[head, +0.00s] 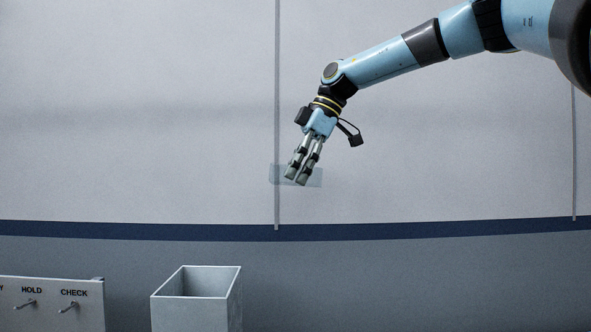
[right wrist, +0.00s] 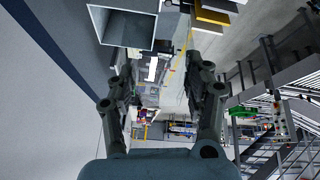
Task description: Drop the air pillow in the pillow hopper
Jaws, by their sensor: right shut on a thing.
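The air pillow (head: 315,178) is a small, clear, faintly greenish cushion, and the wall shows through it. My right gripper (head: 296,180) points down and is shut on it, with the pillow sticking out on both sides of the fingers. In the right wrist view the see-through pillow (right wrist: 152,75) lies between the two fingers and is hard to make out. The open-topped grey box, which I take as the pillow hopper (head: 188,316), stands lower left of the gripper, apart from it. It also shows in the right wrist view (right wrist: 125,24) at the top. My left gripper is out of view.
A white board (head: 50,309) with pegs and the labels HOLD and CHECK stands left of the hopper. A pale wall with a dark blue band (head: 420,231) is behind. The air between pillow and hopper looks clear. Metal railings (right wrist: 285,100) show in the right wrist view.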

